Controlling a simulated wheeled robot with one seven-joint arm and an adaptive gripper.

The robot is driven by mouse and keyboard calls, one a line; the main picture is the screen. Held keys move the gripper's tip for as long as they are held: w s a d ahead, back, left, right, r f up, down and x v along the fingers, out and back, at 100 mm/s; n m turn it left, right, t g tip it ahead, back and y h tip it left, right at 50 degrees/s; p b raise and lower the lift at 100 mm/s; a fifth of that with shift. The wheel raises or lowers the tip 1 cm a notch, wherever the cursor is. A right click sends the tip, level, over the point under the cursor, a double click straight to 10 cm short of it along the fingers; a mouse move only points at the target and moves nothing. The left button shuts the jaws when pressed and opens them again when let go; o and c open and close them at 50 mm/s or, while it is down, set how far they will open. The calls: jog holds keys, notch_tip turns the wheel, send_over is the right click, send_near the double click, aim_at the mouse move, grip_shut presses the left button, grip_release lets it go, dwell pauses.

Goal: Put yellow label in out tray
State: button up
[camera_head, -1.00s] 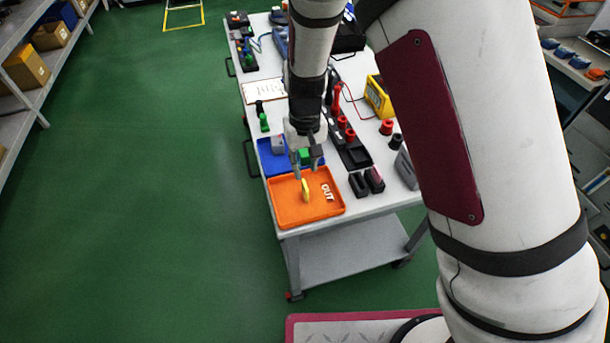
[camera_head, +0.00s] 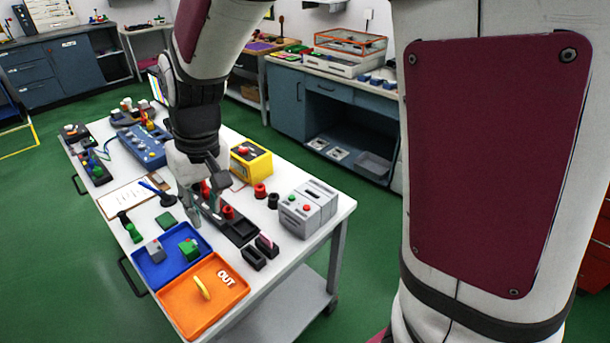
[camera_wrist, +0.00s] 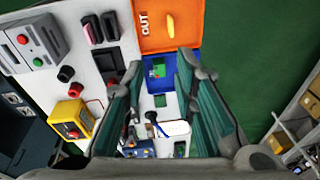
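The yellow label (camera_head: 202,287) is a small curved yellow piece lying in the orange out tray (camera_head: 185,317), which is marked OUT. In the wrist view the yellow label (camera_wrist: 170,25) also lies inside the orange tray (camera_wrist: 187,40), apart from my fingers. My gripper (camera_head: 202,207) is above the table, behind the blue tray and beside the black rack. In the wrist view its two fingers are spread with nothing held between them (camera_wrist: 160,78).
The blue tray (camera_head: 153,274) holds a grey and a green block, next to the orange tray. A black rack with red parts (camera_head: 238,230), a grey box with buttons (camera_head: 300,217) and a yellow meter (camera_head: 252,163) stand to the right. A clipboard (camera_head: 122,200) lies left.

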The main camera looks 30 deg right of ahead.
jog(key=s+d+r+m+t, duration=0.1)
jog(key=s+d+r+t, duration=0.1)
jog(key=s+d+r, duration=0.4)
jog(key=s+d+r+m+t+h, duration=0.1)
jog(key=s+d+r+t, duration=0.1)
jog(key=s+d+r, duration=0.4)
jog(key=shift+s+r, duration=0.35)
jog(key=shift+s, duration=2.35)
